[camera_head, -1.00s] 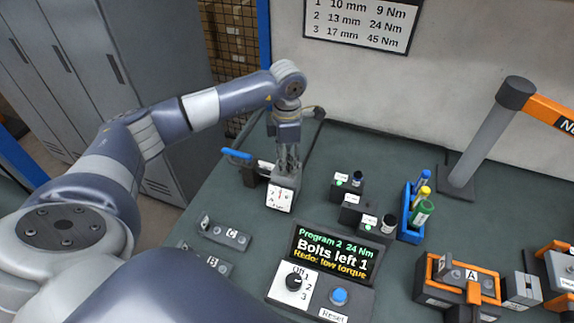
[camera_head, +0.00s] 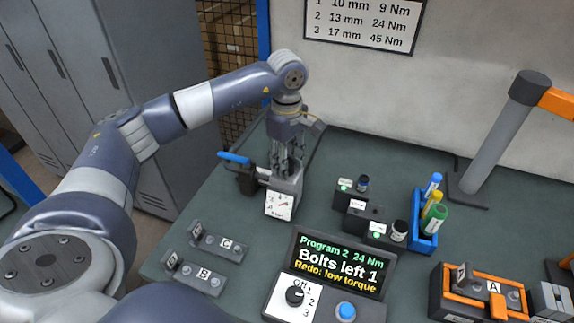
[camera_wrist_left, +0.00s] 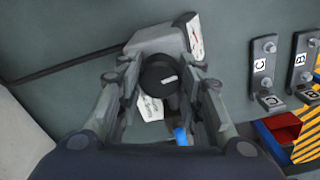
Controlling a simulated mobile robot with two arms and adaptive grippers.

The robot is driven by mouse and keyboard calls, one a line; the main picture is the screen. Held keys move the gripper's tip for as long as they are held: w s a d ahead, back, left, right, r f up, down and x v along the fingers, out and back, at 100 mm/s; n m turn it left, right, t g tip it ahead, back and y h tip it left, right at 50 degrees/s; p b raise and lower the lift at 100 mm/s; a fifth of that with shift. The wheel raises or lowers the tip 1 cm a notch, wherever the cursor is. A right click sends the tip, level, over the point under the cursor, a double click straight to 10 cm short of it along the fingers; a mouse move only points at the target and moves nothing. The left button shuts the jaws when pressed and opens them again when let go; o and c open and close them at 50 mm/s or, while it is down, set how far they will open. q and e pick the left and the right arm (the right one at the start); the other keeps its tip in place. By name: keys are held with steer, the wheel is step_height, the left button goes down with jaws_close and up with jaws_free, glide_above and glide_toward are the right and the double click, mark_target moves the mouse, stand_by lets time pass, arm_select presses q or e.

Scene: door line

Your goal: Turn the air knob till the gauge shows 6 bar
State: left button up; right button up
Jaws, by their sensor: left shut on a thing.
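The air unit is a grey block with a white gauge (camera_head: 279,205) on its front, at the back left of the bench. The gauge has a red needle; its reading is too small to tell for sure. The air knob (camera_wrist_left: 160,77) is round and black with a pale mark, on top of the block in the left wrist view. My left gripper (camera_head: 287,170) points down over the block. In the left wrist view its fingers (camera_wrist_left: 160,90) stand on both sides of the knob and are shut on it. My right gripper is not in view.
A blue-handled lever (camera_head: 234,157) stands just left of the air unit. A display (camera_head: 338,263) reads "Bolts left 1". Brackets C (camera_head: 219,243) and B (camera_head: 195,273) lie at the front left.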

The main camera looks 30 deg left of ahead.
arm_select(q)
steer(key=shift+w+m, duration=0.1)
steer(key=shift+m, duration=0.5)
steer(key=shift+a+r+b, duration=0.1)
steer(key=shift+b, duration=0.2)
steer(key=o, duration=1.1)
steer(key=shift+c, duration=0.2)
step_height(320, 180, up, 12)
